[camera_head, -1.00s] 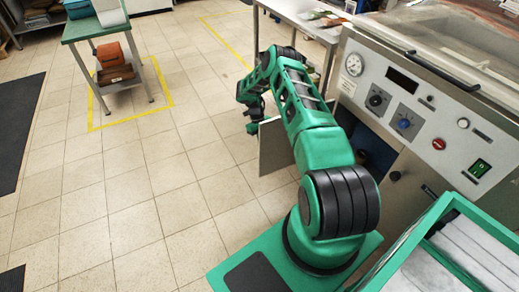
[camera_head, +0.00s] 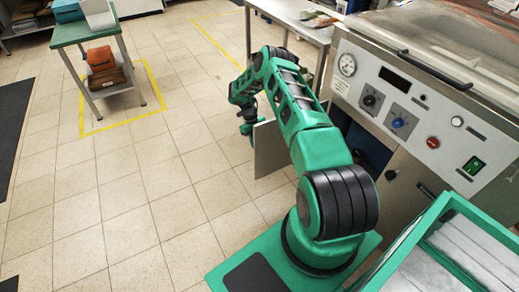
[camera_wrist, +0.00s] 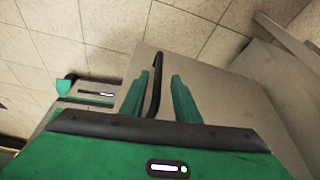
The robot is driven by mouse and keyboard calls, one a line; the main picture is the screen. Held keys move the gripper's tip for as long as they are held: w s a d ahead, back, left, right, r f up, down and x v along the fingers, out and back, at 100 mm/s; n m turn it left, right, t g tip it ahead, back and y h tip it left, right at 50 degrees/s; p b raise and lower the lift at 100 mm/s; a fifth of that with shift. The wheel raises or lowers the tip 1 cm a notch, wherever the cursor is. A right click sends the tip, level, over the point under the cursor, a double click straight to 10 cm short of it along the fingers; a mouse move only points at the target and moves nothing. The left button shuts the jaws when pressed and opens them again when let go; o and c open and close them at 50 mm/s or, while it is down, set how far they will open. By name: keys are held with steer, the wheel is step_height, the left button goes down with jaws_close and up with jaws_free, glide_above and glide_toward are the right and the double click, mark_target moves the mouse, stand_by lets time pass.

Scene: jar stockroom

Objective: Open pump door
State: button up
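The pump door (camera_head: 270,150) is a grey panel standing swung out from the front of the machine in the head view. A dark opening (camera_head: 371,152) with something blue inside shows behind my arm. In the wrist view the door's face (camera_wrist: 215,85) fills the middle right, with its black bar handle (camera_wrist: 156,85) upright. My gripper (camera_wrist: 162,95) has its two green fingers on either side of the handle, with a gap visible at the right finger. In the head view my gripper (camera_head: 248,128) is at the door's outer edge, partly hidden.
The machine's control panel (camera_head: 410,105) with gauge and knobs is at the right. A steel table (camera_head: 300,22) stands behind the door. A green table (camera_head: 85,32) with brown boxes stands at the back left. Tiled floor left of the door is clear.

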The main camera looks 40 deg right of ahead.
steer(key=v, duration=1)
steer(key=shift+w+d+r, duration=0.1)
steer(key=shift+w, duration=0.05)
